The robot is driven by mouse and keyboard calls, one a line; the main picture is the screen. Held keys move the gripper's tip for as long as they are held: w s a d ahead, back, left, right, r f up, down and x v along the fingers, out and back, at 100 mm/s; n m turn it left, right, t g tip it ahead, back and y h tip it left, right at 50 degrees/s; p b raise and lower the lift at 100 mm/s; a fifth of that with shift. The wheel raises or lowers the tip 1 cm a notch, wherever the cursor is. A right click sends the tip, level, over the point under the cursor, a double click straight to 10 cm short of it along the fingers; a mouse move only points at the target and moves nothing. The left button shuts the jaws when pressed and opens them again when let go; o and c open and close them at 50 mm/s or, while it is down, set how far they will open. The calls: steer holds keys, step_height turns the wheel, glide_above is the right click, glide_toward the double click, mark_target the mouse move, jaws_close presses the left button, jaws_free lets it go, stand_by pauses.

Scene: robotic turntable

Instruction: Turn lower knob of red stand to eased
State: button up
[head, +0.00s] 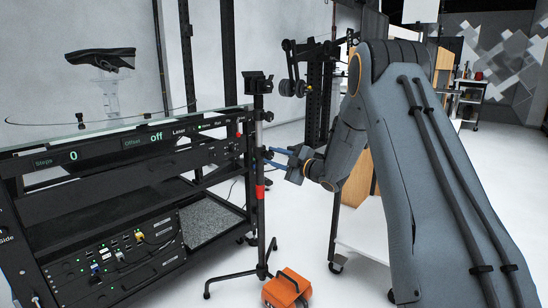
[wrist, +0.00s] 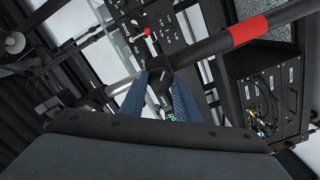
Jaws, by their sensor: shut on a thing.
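The red stand (head: 261,225) is a thin dark upright pole with a red band, on splayed legs on the floor. Its red band also shows in the wrist view (wrist: 247,30), where the pole crosses diagonally. My gripper (head: 268,156) reaches the pole from the right, above the red band. In the wrist view its blue fingers (wrist: 160,82) close around a dark knob (wrist: 160,93) at a black collar on the pole. The fingers hide part of the knob, and its turn angle cannot be read.
A black rack with displays (head: 110,150) stands close on the left, just behind the pole. An orange case (head: 287,287) lies on the floor by the stand's legs. A dark clamp head (head: 258,83) tops the pole. Open floor shows right of the stand.

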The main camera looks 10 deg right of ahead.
steer(key=n, duration=0.4)
steer(key=shift+n+b, duration=0.3)
steer(key=shift+f+n+b, duration=0.1)
steer(key=shift+n+b, duration=0.35)
steer(key=shift+n, duration=1.55)
steer(key=o, duration=1)
steer(key=shift+o, duration=0.2)
steer(key=p+v, duration=0.1)
steer(key=v, duration=0.6)
steer(key=shift+s+d+p, duration=0.25)
steer(key=shift+s+p, duration=0.1)
steer(key=shift+p, duration=0.05)
steer(key=shift+a, duration=0.1)
